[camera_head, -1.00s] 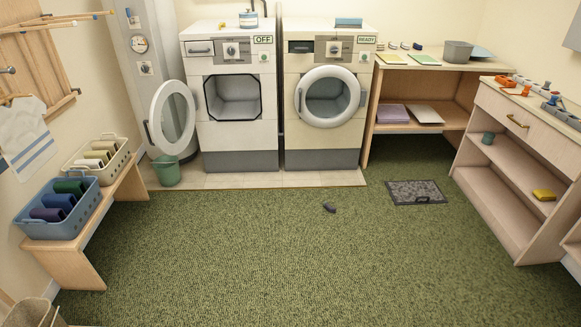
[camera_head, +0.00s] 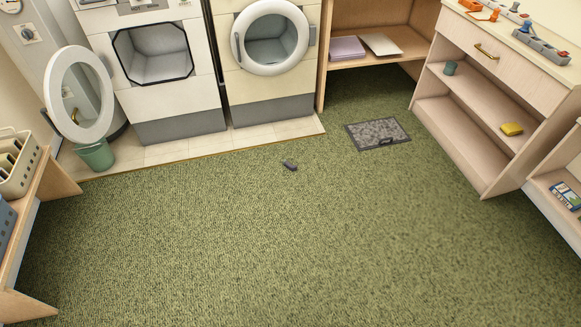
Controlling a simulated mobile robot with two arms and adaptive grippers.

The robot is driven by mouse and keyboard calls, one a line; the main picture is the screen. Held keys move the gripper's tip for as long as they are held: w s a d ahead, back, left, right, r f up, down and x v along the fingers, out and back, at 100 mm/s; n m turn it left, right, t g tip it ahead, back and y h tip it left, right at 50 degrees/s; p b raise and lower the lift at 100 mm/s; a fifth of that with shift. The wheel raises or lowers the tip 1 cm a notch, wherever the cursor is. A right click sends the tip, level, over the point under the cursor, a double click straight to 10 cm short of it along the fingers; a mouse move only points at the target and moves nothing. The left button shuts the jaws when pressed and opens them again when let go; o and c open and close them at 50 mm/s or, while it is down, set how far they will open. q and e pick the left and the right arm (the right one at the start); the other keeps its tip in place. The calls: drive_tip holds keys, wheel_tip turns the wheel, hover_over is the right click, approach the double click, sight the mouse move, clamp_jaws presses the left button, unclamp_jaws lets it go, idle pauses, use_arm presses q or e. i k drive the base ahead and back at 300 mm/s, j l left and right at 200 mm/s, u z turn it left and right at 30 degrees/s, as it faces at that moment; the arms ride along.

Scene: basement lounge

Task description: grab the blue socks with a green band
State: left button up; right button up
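No socks that I can make out as blue with a green band show in the head view. A small dark bundle (camera_head: 290,165) lies alone on the green carpet, near the middle of the view; it may be a rolled sock, but it is too small to tell its colours or any band. At the left edge, only a sliver of a blue basket (camera_head: 5,228) shows, and its contents are out of view. Neither of my grippers is in view.
A cream basket (camera_head: 20,178) stands on a wooden bench (camera_head: 62,182) at left. A washer (camera_head: 180,95) with its door open, a second machine (camera_head: 228,75) and a green bucket (camera_head: 96,155) stand behind. A grey mat (camera_head: 360,137) lies right. The carpet is mostly clear.

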sight(285, 162)
drive_tip(key=z, duration=0.6)
drive_tip(key=i+j+z, duration=0.2)
drive_tip(key=z, duration=0.2)
drive_tip(key=i+j+z, duration=0.15)
drive_tip(key=j+z, duration=0.25)
drive_tip(key=i+j+z, duration=0.1)
drive_tip(key=j+z, duration=0.3)
